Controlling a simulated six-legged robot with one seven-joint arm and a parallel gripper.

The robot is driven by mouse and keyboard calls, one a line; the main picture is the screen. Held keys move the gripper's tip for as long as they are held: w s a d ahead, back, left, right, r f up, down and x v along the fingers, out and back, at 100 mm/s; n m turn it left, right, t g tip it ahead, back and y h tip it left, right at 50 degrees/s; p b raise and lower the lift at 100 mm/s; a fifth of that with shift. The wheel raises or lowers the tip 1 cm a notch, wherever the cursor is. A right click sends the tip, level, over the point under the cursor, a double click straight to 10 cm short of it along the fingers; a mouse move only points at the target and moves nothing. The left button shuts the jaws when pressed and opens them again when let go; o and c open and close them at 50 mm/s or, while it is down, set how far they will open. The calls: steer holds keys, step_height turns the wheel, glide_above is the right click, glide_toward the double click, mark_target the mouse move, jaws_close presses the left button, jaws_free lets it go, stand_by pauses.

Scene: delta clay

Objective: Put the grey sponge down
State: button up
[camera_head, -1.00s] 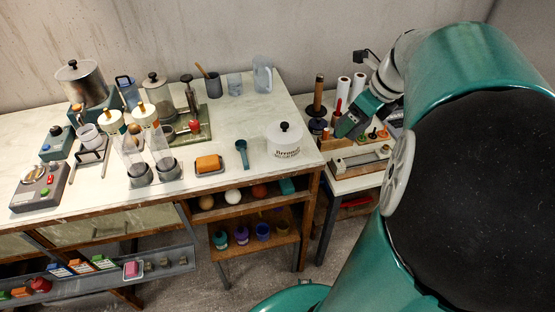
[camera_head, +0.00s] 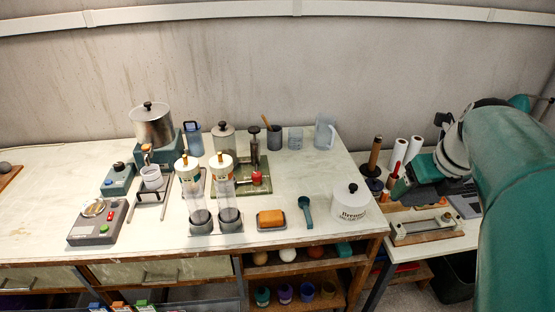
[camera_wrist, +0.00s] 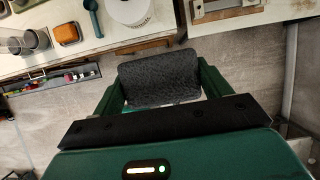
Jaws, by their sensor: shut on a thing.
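The grey sponge (camera_wrist: 160,78) is a dark, rough-textured block in the wrist view. My gripper (camera_wrist: 158,88) is shut on it, with one green finger at each side. In the wrist view the sponge is held out over the concrete floor, in front of the tables' edges. In the head view my arm stands at the right and its green wrist part (camera_head: 424,168) is over the right-hand side table; the fingers and sponge cannot be made out there.
The main white table (camera_head: 290,180) holds a white lidded pot (camera_head: 350,204), a teal scoop (camera_head: 305,211), an orange block on a tray (camera_head: 270,219) and two clear cylinders. The side table holds rolls and a wooden-framed tool (camera_head: 427,226). Bare tabletop shows around the pot.

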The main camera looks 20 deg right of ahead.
steer(key=shift+w+d+f, duration=0.1)
steer(key=shift+w+f, duration=0.1)
steer(key=shift+w, duration=0.2)
steer(key=w+a+f, duration=0.2)
steer(key=w+f, duration=0.2)
steer(key=w, duration=0.4)
glide_toward(354, 202)
steer(key=w+f, duration=0.1)
steer(key=w, duration=0.1)
steer(key=x, duration=0.4)
steer(key=shift+s+d+f, duration=0.15)
steer(key=shift+s+f, duration=0.15)
steer(key=shift+s, duration=0.05)
steer(key=shift+f, duration=0.25)
steer(key=shift+f, duration=0.35)
steer(key=o, duration=1.3)
